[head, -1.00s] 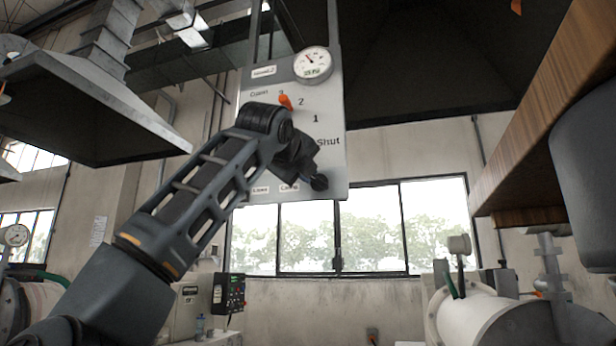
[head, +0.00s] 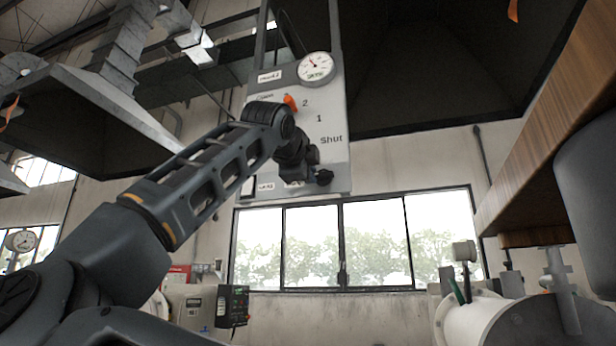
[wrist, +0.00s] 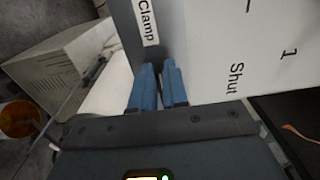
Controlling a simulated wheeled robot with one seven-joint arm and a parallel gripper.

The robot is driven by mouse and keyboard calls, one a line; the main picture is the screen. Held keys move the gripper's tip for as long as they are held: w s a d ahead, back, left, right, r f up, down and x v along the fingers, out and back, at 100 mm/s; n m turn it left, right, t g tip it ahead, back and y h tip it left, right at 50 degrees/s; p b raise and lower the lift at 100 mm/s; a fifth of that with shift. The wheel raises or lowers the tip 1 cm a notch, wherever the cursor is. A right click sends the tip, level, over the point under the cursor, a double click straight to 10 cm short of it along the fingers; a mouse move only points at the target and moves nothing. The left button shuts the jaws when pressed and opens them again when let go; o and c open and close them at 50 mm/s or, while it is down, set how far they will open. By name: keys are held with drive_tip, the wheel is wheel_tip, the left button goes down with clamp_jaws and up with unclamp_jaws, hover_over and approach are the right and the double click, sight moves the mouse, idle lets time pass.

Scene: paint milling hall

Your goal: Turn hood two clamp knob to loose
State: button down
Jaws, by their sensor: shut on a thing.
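The hood two control panel (head: 337,165) is a pale plate with a round gauge (head: 316,68), an orange pointer (head: 290,103) near the 3 position and the marks 2, 1 and Shut. The black lobed clamp knob (head: 323,177) is at its lower right, beside the Clamp label, which shows in the wrist view (wrist: 148,20). My gripper (head: 311,166) is at this knob. In the wrist view its blue fingers (wrist: 159,88) are close together and shut on the knob, which they mostly hide. The knob's setting cannot be read.
A wooden beam (head: 535,150) and a grey rounded body (head: 590,190) stand close on the right. The dark hood (head: 430,70) hangs above and behind the panel. A second hood (head: 70,110) is at left. White machinery (head: 475,320) is at lower right, below the window (head: 350,245).

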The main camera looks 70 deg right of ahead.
drive_tip(key=shift+w, duration=0.1)
idle(0.4)
drive_tip(key=c, duration=1.1)
unclamp_jaws()
drive_tip(key=shift+c, duration=0.2)
drive_tip(key=a, duration=0.7)
drive_tip(key=shift+s+a+b, duration=0.35)
drive_tip(key=shift+a+b, duration=0.05)
drive_tip(key=shift+b, duration=0.05)
drive_tip(key=shift+f, duration=0.1)
